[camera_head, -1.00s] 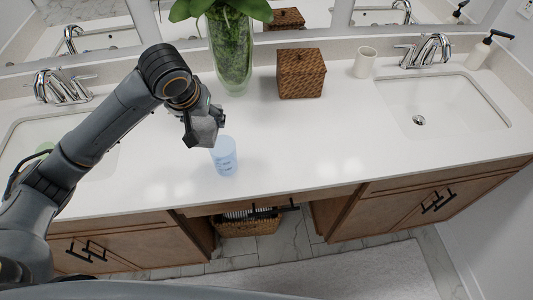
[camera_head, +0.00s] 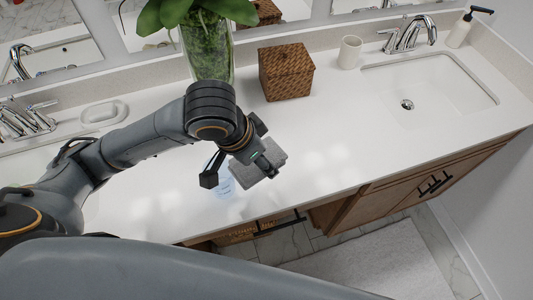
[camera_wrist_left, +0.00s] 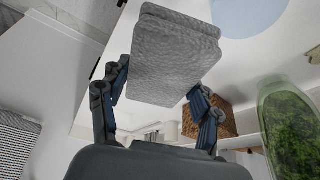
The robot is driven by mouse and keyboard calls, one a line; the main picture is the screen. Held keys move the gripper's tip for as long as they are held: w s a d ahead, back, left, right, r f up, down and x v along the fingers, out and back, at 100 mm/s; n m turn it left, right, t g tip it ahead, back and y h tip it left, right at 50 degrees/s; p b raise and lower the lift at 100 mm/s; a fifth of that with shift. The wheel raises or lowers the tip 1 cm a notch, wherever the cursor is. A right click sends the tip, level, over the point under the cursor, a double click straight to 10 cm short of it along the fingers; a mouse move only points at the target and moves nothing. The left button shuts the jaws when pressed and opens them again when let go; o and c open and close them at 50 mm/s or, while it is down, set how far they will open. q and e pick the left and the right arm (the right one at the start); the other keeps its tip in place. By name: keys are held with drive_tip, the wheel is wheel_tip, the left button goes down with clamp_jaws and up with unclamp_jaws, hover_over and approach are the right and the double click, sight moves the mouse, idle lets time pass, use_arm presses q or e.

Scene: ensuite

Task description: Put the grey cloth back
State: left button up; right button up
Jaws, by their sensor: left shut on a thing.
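My left gripper (camera_head: 243,172) is shut on the grey cloth (camera_head: 265,166), a folded, textured pad, and holds it over the white counter (camera_head: 330,140). In the left wrist view the cloth (camera_wrist_left: 176,55) sits between the two fingers of my left gripper (camera_wrist_left: 160,82). My right gripper is not in view.
A woven brown box (camera_head: 286,72), a glass vase of greenery (camera_head: 206,48) and a beige cup (camera_head: 349,52) stand along the back. A sink (camera_head: 425,85) is at right; a white soap dish (camera_head: 103,112) is at left. The counter between gripper and right sink is clear.

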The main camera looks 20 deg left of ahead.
sight(266, 154)
use_arm(q)
drive_tip(key=s+d+m+g+h, duration=0.1)
drive_tip(key=s+d+m, duration=0.3)
drive_tip(key=s, duration=0.1)
drive_tip(key=w+a+f, duration=0.1)
drive_tip(key=w, duration=0.2)
drive_tip(key=w+a+f+p, duration=0.1)
drive_tip(key=w+f, duration=0.1)
drive_tip(key=w+a+f+p, duration=0.1)
drive_tip(key=w, duration=0.2)
drive_tip(key=shift+w+a+f, duration=0.15)
drive_tip(key=shift+w+a, duration=0.2)
drive_tip(key=w+f, duration=0.1)
drive_tip(key=w+a+f, duration=0.1)
drive_tip(key=f, duration=0.1)
drive_tip(key=w+f+p, duration=0.1)
drive_tip(key=f, duration=0.1)
drive_tip(key=shift+w+a, duration=0.25)
drive_tip(key=shift+w, duration=0.05)
drive_tip(key=shift+w+a+f, duration=0.1)
drive_tip(key=shift+w+f, duration=0.05)
drive_tip(key=shift+f, duration=0.1)
wheel_tip(266, 154, down, 3)
drive_tip(key=shift+w+r+p, duration=0.1)
drive_tip(key=shift+w+p, duration=0.05)
drive_tip(key=shift+p, duration=0.6)
drive_tip(key=shift+a+f, duration=0.1)
drive_tip(key=shift+f, duration=0.3)
drive_tip(key=shift+f, duration=0.15)
